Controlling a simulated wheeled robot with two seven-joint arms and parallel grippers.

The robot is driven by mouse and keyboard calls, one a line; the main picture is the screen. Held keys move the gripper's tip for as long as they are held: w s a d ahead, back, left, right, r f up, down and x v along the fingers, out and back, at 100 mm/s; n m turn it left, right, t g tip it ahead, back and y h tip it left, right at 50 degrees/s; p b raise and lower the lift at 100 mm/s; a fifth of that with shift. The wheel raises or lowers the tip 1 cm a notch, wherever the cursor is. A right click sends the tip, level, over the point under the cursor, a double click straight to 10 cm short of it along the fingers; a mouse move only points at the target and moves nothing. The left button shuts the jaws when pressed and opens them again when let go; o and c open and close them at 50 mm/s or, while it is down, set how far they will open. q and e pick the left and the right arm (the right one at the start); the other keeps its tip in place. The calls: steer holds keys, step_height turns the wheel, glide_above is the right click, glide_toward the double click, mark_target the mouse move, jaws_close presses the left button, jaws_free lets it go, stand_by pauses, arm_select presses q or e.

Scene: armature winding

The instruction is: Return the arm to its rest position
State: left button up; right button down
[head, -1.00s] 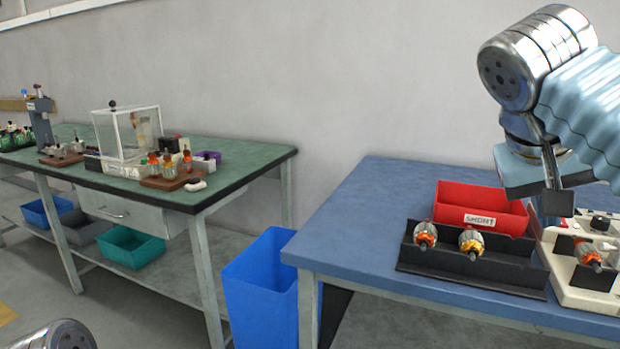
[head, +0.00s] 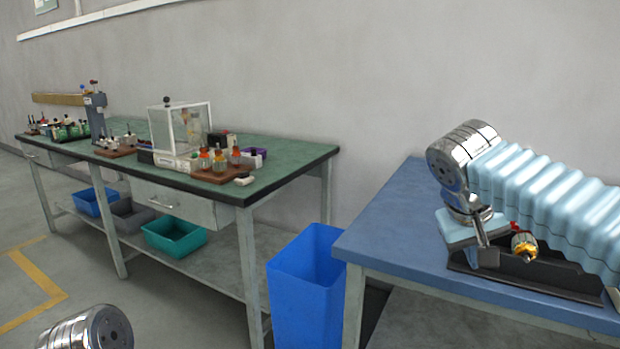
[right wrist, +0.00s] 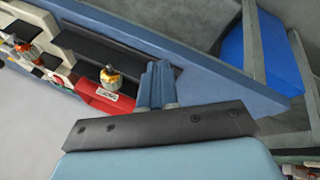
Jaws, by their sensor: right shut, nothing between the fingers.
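My right arm, in a pale blue ribbed sleeve, comes in from the right in the head view. An armature with a yellow-orange winding (head: 523,245) sits in the rack just right of the gripper; an armature also shows in the right wrist view (right wrist: 110,76). The red bin (right wrist: 98,101) is mostly hidden by my arm in the head view. My left gripper is out of view.
A blue waste bin (head: 305,285) stands on the floor left of the blue table. A green bench (head: 290,165) farther left carries a clear box (head: 180,130), a brown block with several bottles (head: 222,172) and other parts. Floor shows at the left.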

steer(key=w+a+f+n+g+y, duration=0.15)
steer(key=a+f, duration=0.25)
steer(key=f, duration=0.6)
steer(key=w+a+f+n+y, duration=0.15)
steer(key=a+f, duration=0.25)
steer(key=f, duration=0.7)
steer(key=w+a+f+n+g+y, duration=0.1)
steer(key=a+f+y, duration=0.3)
steer(key=f, duration=0.6)
steer(key=s+a+f+m+y, duration=0.1)
steer(key=s+a+f+m, duration=0.1)
steer(key=s+f, duration=0.7)
steer(key=s+a+f+m+y, duration=0.1)
steer(key=s+a+f+m, duration=0.2)
steer(key=s+f, duration=0.7)
steer(key=d+x, duration=0.1)
steer(key=x, duration=0.4)
steer(key=shift+s+a+f, duration=0.2)
steer(key=shift+f, duration=0.3)
